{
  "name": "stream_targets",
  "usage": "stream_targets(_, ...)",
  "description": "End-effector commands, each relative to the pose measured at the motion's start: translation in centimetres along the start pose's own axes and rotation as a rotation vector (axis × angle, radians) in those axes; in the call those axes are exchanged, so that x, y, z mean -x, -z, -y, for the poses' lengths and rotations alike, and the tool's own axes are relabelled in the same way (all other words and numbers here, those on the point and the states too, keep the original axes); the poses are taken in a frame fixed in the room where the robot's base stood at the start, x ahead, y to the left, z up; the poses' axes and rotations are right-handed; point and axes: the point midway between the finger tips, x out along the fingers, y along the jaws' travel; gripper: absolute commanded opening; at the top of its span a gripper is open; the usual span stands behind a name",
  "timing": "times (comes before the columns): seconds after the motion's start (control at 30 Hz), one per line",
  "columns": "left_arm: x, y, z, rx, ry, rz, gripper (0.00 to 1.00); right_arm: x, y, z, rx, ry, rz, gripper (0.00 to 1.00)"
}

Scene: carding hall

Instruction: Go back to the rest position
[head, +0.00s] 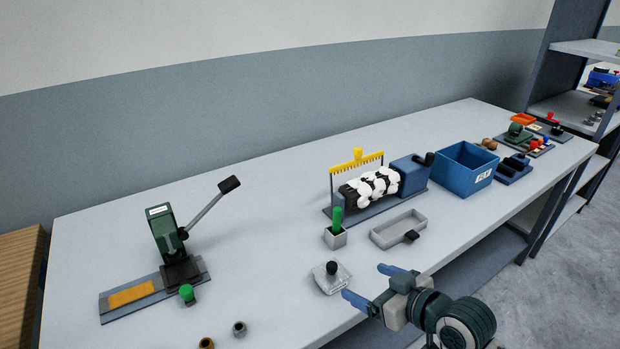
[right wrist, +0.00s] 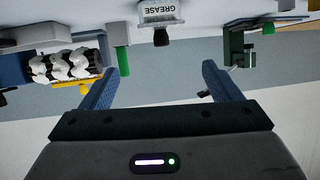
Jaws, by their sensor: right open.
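My right gripper (head: 367,284) is in the head view at the front edge of the table, its blue fingers apart and nothing between them. In the right wrist view the open fingers (right wrist: 158,84) also show empty, with the scene upside down. A pale block with a black knob (head: 331,278) sits on the table just left of the fingertips, apart from them. In the wrist view a block marked GREASE (right wrist: 168,13) lies beyond the fingers. My left gripper is not in view.
On the grey table (head: 265,225) stand a green lever press (head: 163,233), a carding roller with white fibre (head: 370,187), a green-handled tool in a holder (head: 336,225), a grey tray (head: 398,228) and a blue FLY bin (head: 466,170). Shelves (head: 580,100) stand at the right.

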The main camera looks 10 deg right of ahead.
Motion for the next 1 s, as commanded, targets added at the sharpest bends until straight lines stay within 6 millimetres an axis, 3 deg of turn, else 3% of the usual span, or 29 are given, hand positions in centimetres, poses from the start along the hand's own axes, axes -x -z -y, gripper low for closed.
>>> stream_targets(0.07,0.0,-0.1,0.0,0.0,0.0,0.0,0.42,0.1,-0.9,0.1,-0.007,-0.009,0.027,0.84)
stream_targets(0.13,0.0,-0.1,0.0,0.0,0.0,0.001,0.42,0.4,-3.1,0.3,-0.021,-0.032,0.091,0.84)
stream_targets(0.27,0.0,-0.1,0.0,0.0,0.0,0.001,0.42,2.2,-9.7,0.9,-0.065,-0.113,0.297,0.84)
stream_targets(0.4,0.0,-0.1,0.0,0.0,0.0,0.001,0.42,5.4,-15.9,1.7,-0.115,-0.209,0.516,0.84)
stream_targets(0.7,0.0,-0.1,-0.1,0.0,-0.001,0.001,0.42,13.2,-24.5,3.8,-0.214,-0.379,0.884,0.84)
stream_targets(1.0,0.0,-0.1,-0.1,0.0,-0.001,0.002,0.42,7.4,-32.3,1.5,-0.221,-0.373,0.9,0.84)
